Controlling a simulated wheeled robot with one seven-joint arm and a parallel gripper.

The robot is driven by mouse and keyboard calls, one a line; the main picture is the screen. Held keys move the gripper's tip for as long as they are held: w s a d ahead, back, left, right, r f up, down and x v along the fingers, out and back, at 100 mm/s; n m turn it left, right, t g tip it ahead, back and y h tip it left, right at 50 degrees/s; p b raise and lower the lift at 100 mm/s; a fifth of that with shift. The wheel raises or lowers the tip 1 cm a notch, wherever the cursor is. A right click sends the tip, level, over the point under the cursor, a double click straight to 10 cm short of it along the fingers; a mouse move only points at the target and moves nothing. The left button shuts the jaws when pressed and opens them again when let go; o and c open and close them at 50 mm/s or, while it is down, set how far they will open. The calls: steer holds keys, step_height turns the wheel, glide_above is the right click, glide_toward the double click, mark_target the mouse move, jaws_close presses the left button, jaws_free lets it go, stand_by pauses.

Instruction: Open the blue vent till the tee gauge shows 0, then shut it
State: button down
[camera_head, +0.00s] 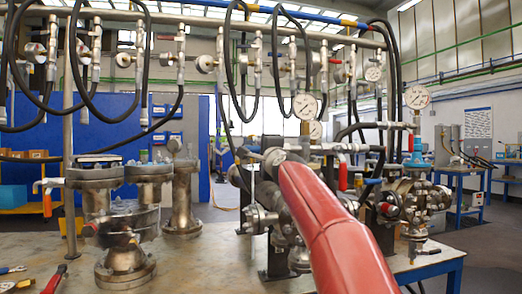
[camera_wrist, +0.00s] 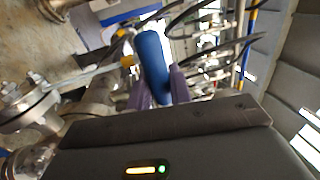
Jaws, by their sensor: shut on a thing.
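In the wrist view the blue vent handle (camera_wrist: 152,58) is a rounded blue grip, tilted a little. My gripper (camera_wrist: 159,78) has its two purple-grey fingers on either side of the handle's lower part and is shut on it. In the head view my red arm covers the middle of the pipework, and I cannot make out the gripper or the vent handle there. A white dial gauge (camera_head: 417,97) stands on a stem above a blue fitting (camera_head: 417,152). Another dial gauge (camera_head: 305,106) is left of it. I cannot tell which is the tee gauge; the needles are too small to read.
A flanged metal vessel (camera_head: 124,225) stands on the workbench (camera_head: 200,262) at left. Tools with red handles (camera_head: 54,279) lie at its front left. Black hoses (camera_head: 147,60) hang from the overhead pipe. Flanged pipes (camera_wrist: 28,105) lie left of my gripper in the wrist view.

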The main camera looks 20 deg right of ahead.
steer(key=shift+r, duration=0.1)
steer(key=c, duration=1.3)
jaws_free()
steer(key=shift+s+f+b, duration=0.25)
steer(key=shift+s+b, duration=0.25)
steer(key=s+f+b, duration=0.1)
steer(key=s+b, duration=0.3)
steer(key=s, duration=0.2)
steer(key=shift+s, duration=0.35)
